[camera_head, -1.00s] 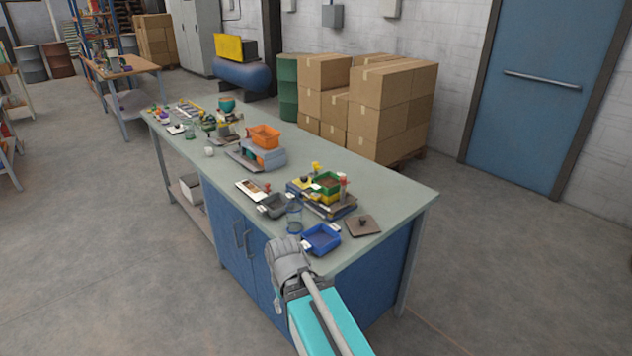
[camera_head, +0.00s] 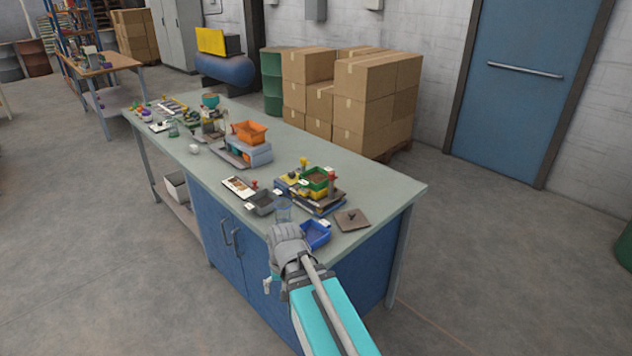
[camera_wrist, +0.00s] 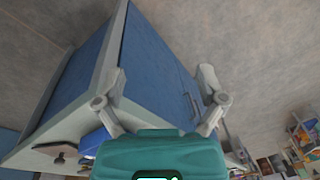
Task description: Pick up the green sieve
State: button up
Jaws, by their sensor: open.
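The green sieve (camera_head: 314,182) is a small square green frame with brown stuff inside. It sits on top of a yellow piece (camera_head: 313,192) near the right end of the workbench, in the head view. My gripper (camera_wrist: 162,75) is open and empty in the wrist view, its two fingers spread in front of the blue cabinet side. In the head view my arm reaches to the bench's front edge, and the gripper is mostly hidden below my wrist, apart from the sieve. I cannot make out the sieve in the wrist view.
A blue tray (camera_head: 315,234), a clear jar (camera_head: 284,210), a dark grey tray (camera_head: 261,203) and a brown plate with a knob (camera_head: 352,219) surround the sieve's stack. An orange bin (camera_head: 248,132) stands farther back. The bench's right corner (camera_head: 408,188) is bare.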

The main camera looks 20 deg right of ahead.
jog(key=w+d+r+m+t+y, duration=0.2)
jog(key=w+d+m+t, duration=0.15)
jog(key=w+m, duration=0.4)
jog(key=w+d+r+m+t+y, duration=0.25)
jog(key=w+d+m, duration=0.25)
jog(key=w+m, duration=0.25)
jog(key=w+d+r+m+t, duration=0.3)
jog(key=w+d+r+m, duration=0.1)
jog(key=d+m, duration=0.3)
jog(key=w+d+r+m+t, duration=0.3)
jog(key=w+d+m, duration=0.3)
jog(key=d, duration=0.4)
jog(key=shift+r+m+h+p, duration=0.35)
jog(key=shift+m+h+p, duration=0.1)
jog(key=shift+m, duration=0.35)
jog(key=b+x, duration=0.3)
jog(key=x, duration=0.4)
jog(key=shift+w+d+f, duration=0.1)
jog(key=shift+d+f, duration=0.05)
jog(key=shift+f, duration=0.05)
jog(key=shift+w+a+f, duration=0.15)
jog(key=shift+w+a, duration=0.15)
jog(key=shift+w, duration=0.25)
